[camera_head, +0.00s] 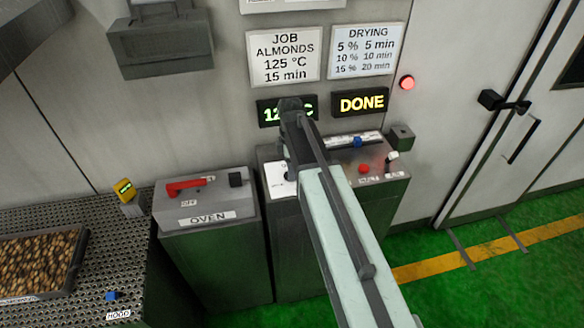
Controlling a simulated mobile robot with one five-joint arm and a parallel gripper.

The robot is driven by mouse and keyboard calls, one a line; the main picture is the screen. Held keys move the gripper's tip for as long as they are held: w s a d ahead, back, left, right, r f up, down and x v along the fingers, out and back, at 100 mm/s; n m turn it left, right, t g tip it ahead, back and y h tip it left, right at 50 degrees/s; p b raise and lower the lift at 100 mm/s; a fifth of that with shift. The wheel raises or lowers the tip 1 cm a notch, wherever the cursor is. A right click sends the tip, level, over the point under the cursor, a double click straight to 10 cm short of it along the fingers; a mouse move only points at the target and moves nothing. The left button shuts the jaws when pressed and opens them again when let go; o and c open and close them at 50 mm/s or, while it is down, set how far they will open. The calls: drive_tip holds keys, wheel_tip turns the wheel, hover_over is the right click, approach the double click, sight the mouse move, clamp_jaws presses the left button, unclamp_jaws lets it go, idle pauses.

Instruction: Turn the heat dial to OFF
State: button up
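A control console (385,200) stands against the wall in the middle. A white dial plate (279,180) shows on its left part, beside my arm. The heat dial itself is not clearly visible; my arm covers much of that area. The far end of my arm, with my gripper (292,112), is over the console in front of the left display. Its fingers cannot be made out. The green left display (270,112) is partly covered and seems to show a temperature starting with 12. The right display (361,103) reads DONE in yellow.
A perforated table (125,265) holds a tray of almonds (40,262). Green floor is clear at right.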

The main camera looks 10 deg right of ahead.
drive_tip(key=shift+n, duration=0.5)
idle(0.3)
drive_tip(key=o, duration=1.4)
wheel_tip(320, 180, up, 8)
drive_tip(key=p, duration=0.8)
drive_tip(key=shift+f, duration=0.1)
